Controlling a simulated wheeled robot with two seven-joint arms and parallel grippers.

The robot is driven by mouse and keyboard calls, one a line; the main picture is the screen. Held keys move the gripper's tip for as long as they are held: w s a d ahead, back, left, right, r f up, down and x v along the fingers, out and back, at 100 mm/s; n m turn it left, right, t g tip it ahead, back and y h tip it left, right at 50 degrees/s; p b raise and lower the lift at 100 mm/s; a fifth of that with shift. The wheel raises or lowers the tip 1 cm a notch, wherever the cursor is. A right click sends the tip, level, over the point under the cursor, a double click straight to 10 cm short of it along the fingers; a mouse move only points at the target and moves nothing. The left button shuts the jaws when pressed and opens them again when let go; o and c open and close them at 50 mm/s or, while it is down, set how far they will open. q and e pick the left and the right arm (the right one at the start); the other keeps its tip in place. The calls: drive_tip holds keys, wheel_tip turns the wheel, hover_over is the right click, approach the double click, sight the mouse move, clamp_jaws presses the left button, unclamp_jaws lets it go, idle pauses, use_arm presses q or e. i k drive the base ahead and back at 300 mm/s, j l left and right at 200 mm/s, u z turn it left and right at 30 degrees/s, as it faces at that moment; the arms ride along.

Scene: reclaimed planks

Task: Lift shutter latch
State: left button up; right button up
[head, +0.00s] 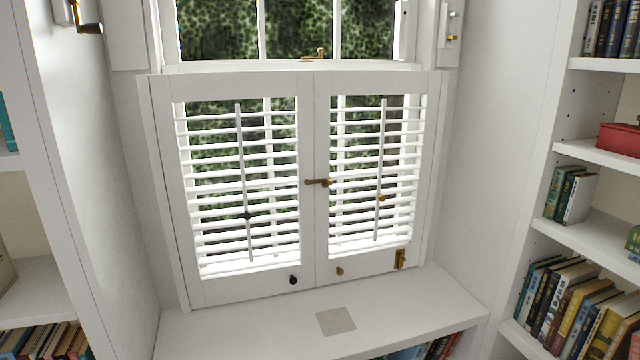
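The shutter latch (319,182) is a small brass bar in the head view. It lies roughly level across the seam between the left shutter panel (165,200) and the right shutter panel (322,240). Both white louvred panels look closed, edge to edge. A dark knob (293,280) sits low on the left panel and a brass knob (339,271) low on the right one. A brass bolt-like fitting (400,259) is at the right panel's lower right corner. Neither of my grippers is in view.
A white window seat (240,325) runs below the shutters, bare except for a flat grey square (335,321). Bookshelves (595,155) stand at both sides. A brass sash fitting (318,55) is above the panels. The space before the shutters is clear.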

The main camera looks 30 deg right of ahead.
sight(329, 181)
drive_tip(key=k+l+u, duration=0.1)
drive_tip(key=l+u, duration=0.15)
drive_tip(key=l, duration=0.25)
drive_tip(key=k+l+u, duration=0.2)
drive_tip(key=l, duration=0.3)
drive_tip(key=i+l+u, duration=0.2)
drive_tip(key=l, duration=0.2)
drive_tip(key=l+u, duration=0.15)
drive_tip(key=l, duration=0.25)
drive_tip(key=k, duration=0.05)
